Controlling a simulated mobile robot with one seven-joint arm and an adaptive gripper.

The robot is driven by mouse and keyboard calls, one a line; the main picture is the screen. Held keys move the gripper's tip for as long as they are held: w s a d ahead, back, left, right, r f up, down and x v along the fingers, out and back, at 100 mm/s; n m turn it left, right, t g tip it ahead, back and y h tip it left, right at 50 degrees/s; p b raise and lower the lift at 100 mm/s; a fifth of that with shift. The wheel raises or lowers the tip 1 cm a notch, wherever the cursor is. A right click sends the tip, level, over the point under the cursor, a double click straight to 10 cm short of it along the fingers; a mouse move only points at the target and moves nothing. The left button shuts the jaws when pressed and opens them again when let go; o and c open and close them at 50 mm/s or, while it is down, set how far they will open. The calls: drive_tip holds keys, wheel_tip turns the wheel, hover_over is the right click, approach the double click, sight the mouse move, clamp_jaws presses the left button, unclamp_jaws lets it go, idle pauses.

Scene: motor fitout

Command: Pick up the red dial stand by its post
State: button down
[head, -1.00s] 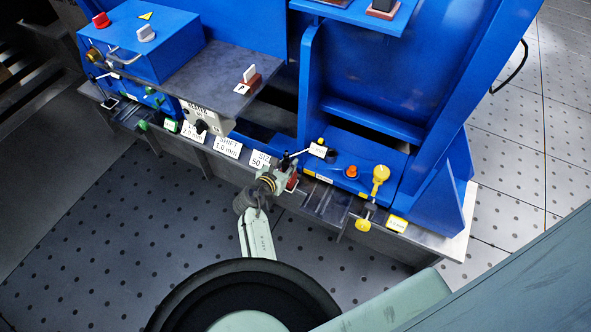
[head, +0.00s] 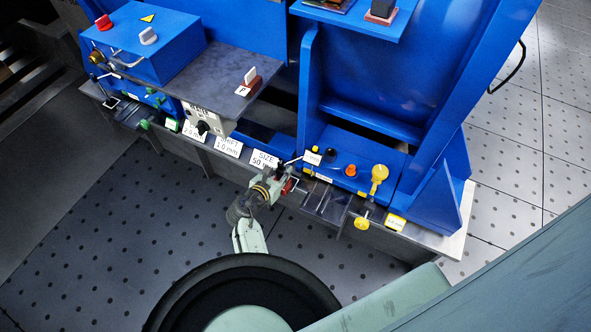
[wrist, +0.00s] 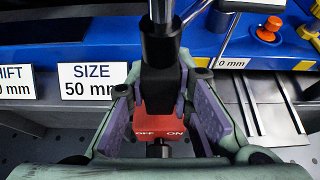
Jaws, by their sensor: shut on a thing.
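The red dial stand (wrist: 172,124) is below the fingers in the wrist view, with "OFF" and "ON" on its red face. Its dark post (wrist: 160,85) rises between the purple finger pads, with a metallic rod above. My gripper (wrist: 162,100) is shut on the post. In the head view my gripper (head: 279,180) is at the front edge of the bench, and a little of the red stand (head: 289,186) shows beside the fingers. The stand's underside is hidden, so I cannot tell whether it is clear of the bench.
A "SIZE 50 mm" card (head: 263,160) is just left of my gripper. A yellow knob (head: 379,173) and an orange button (head: 351,170) are to the right. The blue frame (head: 365,80) rises behind. A blue control box (head: 150,45) stands at the left.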

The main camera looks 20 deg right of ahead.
drive_tip(key=shift+s+a+r+p, duration=0.1)
drive_tip(key=shift+s+a+p, duration=0.2)
drive_tip(key=shift+s+a, duration=0.4)
drive_tip(key=shift+s+a+r+p, duration=0.1)
drive_tip(key=shift+s+a+p, duration=0.3)
drive_tip(key=shift+a, duration=0.5)
drive_tip(key=shift+s, duration=0.1)
drive_tip(key=a+r+p, duration=0.1)
drive_tip(key=s+a+r+p, duration=0.1)
drive_tip(key=p, duration=0.1)
drive_tip(key=s+a+r+p, duration=0.1)
drive_tip(key=r, duration=0.1)
drive_tip(key=shift+s+a+p, duration=0.1)
drive_tip(key=shift+s+p, duration=0.15)
drive_tip(key=shift+p, duration=0.05)
drive_tip(key=shift+w, duration=0.1)
